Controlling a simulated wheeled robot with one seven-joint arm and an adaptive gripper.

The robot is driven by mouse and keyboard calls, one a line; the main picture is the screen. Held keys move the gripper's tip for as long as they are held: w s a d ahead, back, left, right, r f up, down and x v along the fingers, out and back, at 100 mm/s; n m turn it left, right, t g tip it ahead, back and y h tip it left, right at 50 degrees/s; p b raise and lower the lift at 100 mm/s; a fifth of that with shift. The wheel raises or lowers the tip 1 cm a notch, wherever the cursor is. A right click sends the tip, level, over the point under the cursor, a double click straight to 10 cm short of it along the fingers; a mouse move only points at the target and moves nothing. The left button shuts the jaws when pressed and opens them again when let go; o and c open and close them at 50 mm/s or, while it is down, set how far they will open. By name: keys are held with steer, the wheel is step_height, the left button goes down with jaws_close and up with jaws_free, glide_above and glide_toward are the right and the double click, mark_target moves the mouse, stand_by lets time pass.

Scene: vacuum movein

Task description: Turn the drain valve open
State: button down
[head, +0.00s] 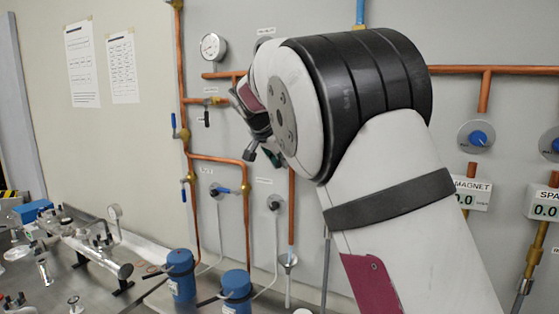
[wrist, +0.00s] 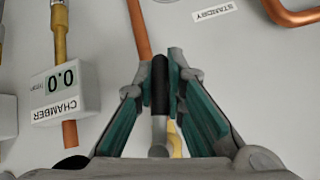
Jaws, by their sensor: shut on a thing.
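In the wrist view, a black valve handle (wrist: 160,85) stands lengthwise between my teal-padded fingertips. A silver collar (wrist: 158,132) and a yellow, brass-like part show just below it. My gripper (wrist: 162,78) is shut on this handle, with a finger on each side. A copper pipe runs behind it. In the head view, my gripper (head: 262,154) is at the wall panel, partly hidden by my own arm. The held handle cannot be made out there. No drain label is legible, and how far the valve is turned cannot be told.
A chamber readout (wrist: 66,92) showing 0.0 is beside my gripper in the wrist view. The head view shows a pressure gauge (head: 213,47), copper pipes, blue-handled valves (head: 184,188) and blue canisters (head: 181,274). A bench with metal parts is at lower left.

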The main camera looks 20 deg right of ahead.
stand_by(0.3)
steer(key=c, duration=1.6)
jaws_free()
steer(key=shift+c, duration=0.2)
steer(key=v, duration=1.2)
steer(key=shift+d, duration=0.1)
